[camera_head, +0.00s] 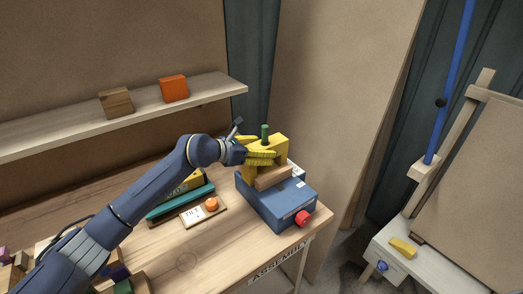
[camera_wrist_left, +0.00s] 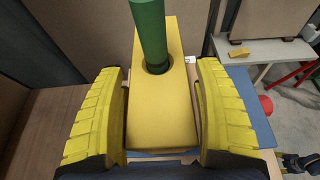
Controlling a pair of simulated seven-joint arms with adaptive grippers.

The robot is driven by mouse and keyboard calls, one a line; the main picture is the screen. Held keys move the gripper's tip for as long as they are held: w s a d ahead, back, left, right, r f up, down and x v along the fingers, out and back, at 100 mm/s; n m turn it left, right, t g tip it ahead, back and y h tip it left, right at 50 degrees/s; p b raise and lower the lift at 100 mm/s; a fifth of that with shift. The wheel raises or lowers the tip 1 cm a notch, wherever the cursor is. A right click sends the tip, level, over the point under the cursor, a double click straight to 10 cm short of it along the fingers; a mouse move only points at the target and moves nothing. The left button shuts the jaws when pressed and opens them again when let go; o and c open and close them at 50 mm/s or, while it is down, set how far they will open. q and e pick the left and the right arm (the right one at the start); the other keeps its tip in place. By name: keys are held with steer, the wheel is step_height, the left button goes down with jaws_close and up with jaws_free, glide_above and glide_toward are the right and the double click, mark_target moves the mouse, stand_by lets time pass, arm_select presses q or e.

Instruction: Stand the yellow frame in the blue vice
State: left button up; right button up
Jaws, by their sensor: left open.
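The yellow frame (camera_head: 280,143) stands upright at the blue vice (camera_head: 262,206), behind a wooden jaw block (camera_head: 273,178). A green peg (camera_head: 264,133) sticks up from a hole in its top; the peg (camera_wrist_left: 149,35) and frame (camera_wrist_left: 160,125) also show in the left wrist view. My left gripper (camera_head: 262,158) is open, with its yellow ribbed fingers on either side of the frame; narrow gaps show beside it. How deep the frame sits in the vice is hidden. A dark blue and yellow part at the lower right of the wrist view looks like my right gripper (camera_wrist_left: 296,163), too small to read.
The vice has a red knob (camera_head: 303,218) near the table's front corner. A tray with an orange knob (camera_head: 211,204) and a teal bar (camera_head: 180,201) lie left of it. A shelf (camera_head: 218,87) holds wood and orange blocks. A white side table (camera_head: 385,245) stands right.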

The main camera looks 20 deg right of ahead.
arm_select(q)
steer(key=shift+r, duration=0.15)
steer(key=shift+a+r, duration=0.1)
steer(key=shift+a, duration=0.15)
steer(key=v, duration=1.1)
steer(key=shift+s+a, duration=0.2)
steer(key=shift+r, duration=0.1)
stand_by(0.9)
